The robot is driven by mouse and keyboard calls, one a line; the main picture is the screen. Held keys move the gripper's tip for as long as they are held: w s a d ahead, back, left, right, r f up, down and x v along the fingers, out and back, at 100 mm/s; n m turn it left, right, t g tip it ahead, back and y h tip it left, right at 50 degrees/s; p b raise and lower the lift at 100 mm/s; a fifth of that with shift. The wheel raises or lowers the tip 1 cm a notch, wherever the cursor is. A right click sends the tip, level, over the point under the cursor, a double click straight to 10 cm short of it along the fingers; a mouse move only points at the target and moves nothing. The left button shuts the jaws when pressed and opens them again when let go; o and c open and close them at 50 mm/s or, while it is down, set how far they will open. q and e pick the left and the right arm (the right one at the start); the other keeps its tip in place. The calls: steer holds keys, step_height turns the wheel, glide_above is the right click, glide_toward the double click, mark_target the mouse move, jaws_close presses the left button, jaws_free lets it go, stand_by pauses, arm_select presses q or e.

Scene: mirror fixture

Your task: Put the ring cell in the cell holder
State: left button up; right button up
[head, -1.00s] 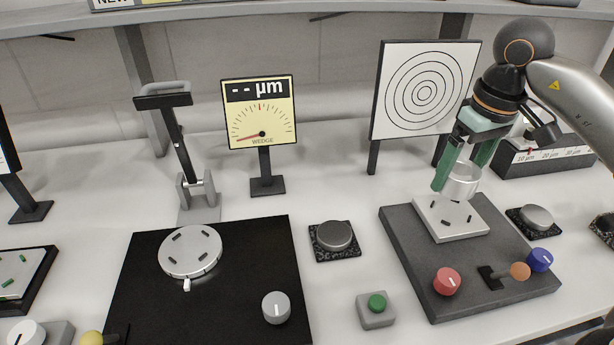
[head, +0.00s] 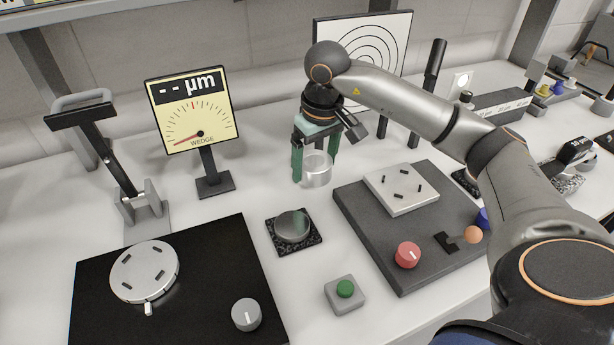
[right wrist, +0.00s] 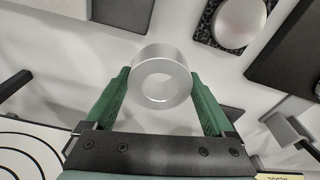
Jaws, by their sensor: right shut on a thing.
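In the right wrist view, the ring cell (right wrist: 178,62) sits between the green fingers. A white square plate (head: 401,186) with several dark slots lies on the grey stage. A round silver disc (head: 144,271) with similar slots is on the black base. I cannot tell which of these is the cell holder. My left gripper is not in view.
A round disc on a speckled pad (head: 293,227) and a green button box (head: 345,293) stand in front of the ring cell. The WEDGE gauge (head: 195,110) is to its left. A ring-target board (head: 385,50) stands behind. Red (head: 408,255) and orange knobs (head: 473,234) stick up from the stage.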

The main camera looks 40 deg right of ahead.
mark_target(306, 191)
steer(key=shift+w+a+f, duration=0.35)
steer(key=shift+f, duration=0.15)
steer(key=shift+w+a+f, duration=0.1)
steer(key=shift+f, duration=0.8)
steer(key=shift+w+a+f, duration=0.1)
steer(key=shift+f, duration=0.8)
steer(key=shift+f, duration=0.25)
steer(key=o, duration=1.4)
steer(key=shift+r, duration=0.1)
